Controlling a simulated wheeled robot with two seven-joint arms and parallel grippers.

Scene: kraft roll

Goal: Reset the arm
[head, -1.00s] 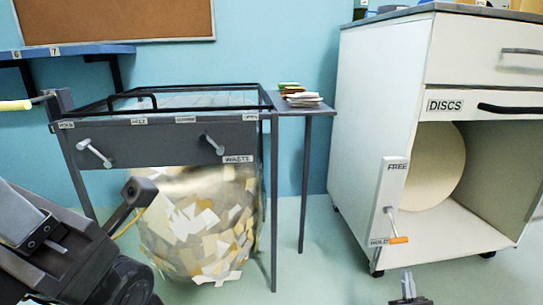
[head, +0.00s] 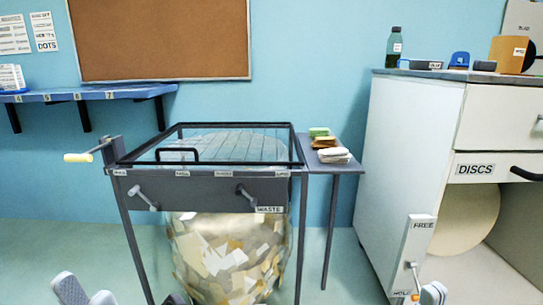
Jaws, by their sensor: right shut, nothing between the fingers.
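My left gripper (head: 87,293) shows at the bottom left edge, its two pale grey fingertips apart with nothing seen between them. My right gripper (head: 433,294) is at the bottom right, pale, shut and empty, close beside the orange-tipped lever (head: 413,277) on the FREE/HOLD plate (head: 416,246). I cannot tell whether it touches the lever. The lever points down toward HOLD. Both grippers are cut by the bottom edge, and most of both arms is out of view.
A dark frame stand (head: 215,189) with a crank (head: 82,157) and two small levers stands in the middle, over a clear WASTE bin (head: 225,255) of paper scraps. A side shelf (head: 335,168) holds stacked pieces. The white DISCS cabinet (head: 405,150) stands right. Floor between is free.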

